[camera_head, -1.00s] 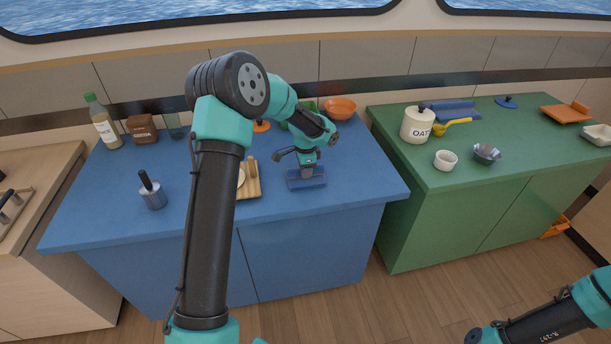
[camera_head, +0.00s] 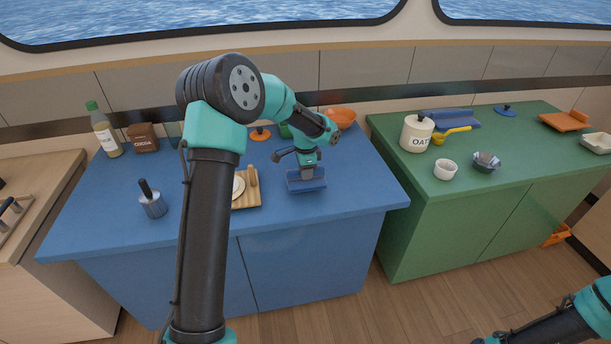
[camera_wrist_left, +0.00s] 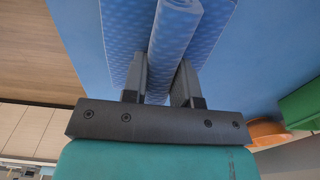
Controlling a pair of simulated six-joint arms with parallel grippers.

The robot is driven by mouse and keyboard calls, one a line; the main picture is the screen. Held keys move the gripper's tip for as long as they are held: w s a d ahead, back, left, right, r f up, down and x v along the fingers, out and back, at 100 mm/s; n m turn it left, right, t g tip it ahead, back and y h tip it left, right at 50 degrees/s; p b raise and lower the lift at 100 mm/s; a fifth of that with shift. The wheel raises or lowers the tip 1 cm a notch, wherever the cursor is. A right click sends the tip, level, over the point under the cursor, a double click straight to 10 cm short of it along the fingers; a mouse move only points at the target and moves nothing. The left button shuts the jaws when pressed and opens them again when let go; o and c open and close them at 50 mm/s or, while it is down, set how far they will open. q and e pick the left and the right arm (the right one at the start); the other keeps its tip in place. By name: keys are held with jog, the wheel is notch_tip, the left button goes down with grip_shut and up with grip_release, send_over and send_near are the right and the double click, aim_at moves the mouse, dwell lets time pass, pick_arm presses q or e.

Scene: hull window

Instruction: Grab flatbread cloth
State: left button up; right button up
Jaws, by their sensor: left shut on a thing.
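The flatbread cloth is blue and folded, and lies at the right part of the blue counter (camera_head: 110,222) in the head view (camera_head: 307,186). In the left wrist view the patterned cloth (camera_wrist_left: 174,38) has a raised fold standing between the fingers. My left gripper (camera_head: 307,173) reaches down onto the cloth and is shut on that fold; it also shows in the left wrist view (camera_wrist_left: 165,80). The cloth's underside is hidden, so I cannot tell whether it is fully clear of the counter. My right gripper is out of view; only part of that arm shows at the lower right.
A wooden board (camera_head: 247,200) with a rolling pin (camera_head: 253,177) lies left of the cloth. An orange bowl (camera_head: 342,117) stands behind. An oats canister (camera_head: 416,134), a white cup (camera_head: 446,169) and a yellow scoop (camera_head: 450,134) stand on the green counter (camera_head: 480,190).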

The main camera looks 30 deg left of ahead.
pick_arm(q)
jog(key=s+d+r, duration=0.1)
jog(key=s+d, duration=0.7)
jog(key=s, duration=0.5)
jog(key=shift+s+r, duration=0.15)
